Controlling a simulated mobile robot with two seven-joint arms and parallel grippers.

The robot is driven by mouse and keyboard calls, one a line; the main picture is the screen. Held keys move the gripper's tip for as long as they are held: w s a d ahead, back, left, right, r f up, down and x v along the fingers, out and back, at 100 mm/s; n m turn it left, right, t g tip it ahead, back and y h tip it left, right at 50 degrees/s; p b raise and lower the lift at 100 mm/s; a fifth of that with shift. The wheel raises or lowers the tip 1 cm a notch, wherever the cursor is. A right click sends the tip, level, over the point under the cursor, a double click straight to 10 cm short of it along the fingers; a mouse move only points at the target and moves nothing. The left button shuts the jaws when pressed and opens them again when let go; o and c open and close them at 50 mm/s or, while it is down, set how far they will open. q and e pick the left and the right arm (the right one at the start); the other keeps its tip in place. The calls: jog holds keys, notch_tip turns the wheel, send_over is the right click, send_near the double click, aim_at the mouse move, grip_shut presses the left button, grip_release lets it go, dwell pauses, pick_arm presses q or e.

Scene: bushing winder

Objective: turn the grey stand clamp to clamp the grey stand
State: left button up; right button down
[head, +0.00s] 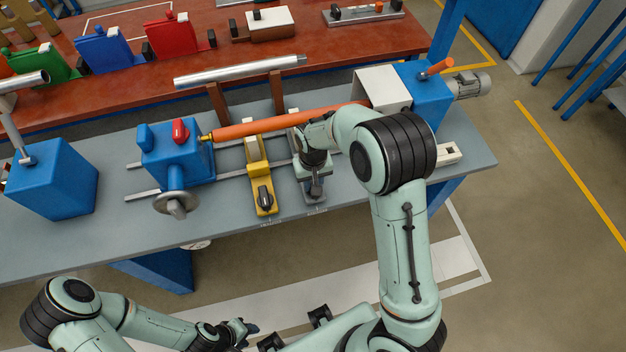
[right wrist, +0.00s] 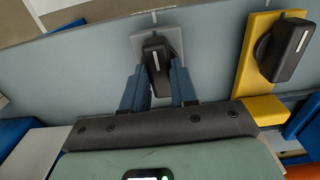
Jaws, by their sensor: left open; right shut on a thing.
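The grey stand (head: 318,201) sits on the grey bench, largely hidden by my right arm in the head view. Its grey plate also shows in the right wrist view (right wrist: 172,38). The grey stand clamp, a black handle with a white line (right wrist: 156,58), stands on that plate. My right gripper (right wrist: 159,84) is shut on this handle, with one blue finger on each side of it. In the head view my right gripper (head: 315,172) is over the front of the stand. My left gripper (head: 246,328) is open and empty, low in front of the bench.
A yellow stand (head: 256,161) with its own black clamp (head: 265,197) is just left of the grey one. An orange bar (head: 265,128) runs from the blue headstock (head: 175,156) toward a white box (head: 382,88).

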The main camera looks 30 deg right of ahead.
dwell(0.3)
jog(key=c, duration=0.9)
grip_release()
jog(key=shift+r, duration=0.1)
pick_arm(q)
jog(key=shift+w+r+p, duration=0.55)
jog(key=shift+r+p, duration=0.05)
jog(key=shift+r, duration=0.25)
pick_arm(e)
notch_tip(320, 180, up, 13)
jog(key=shift+r, duration=0.15)
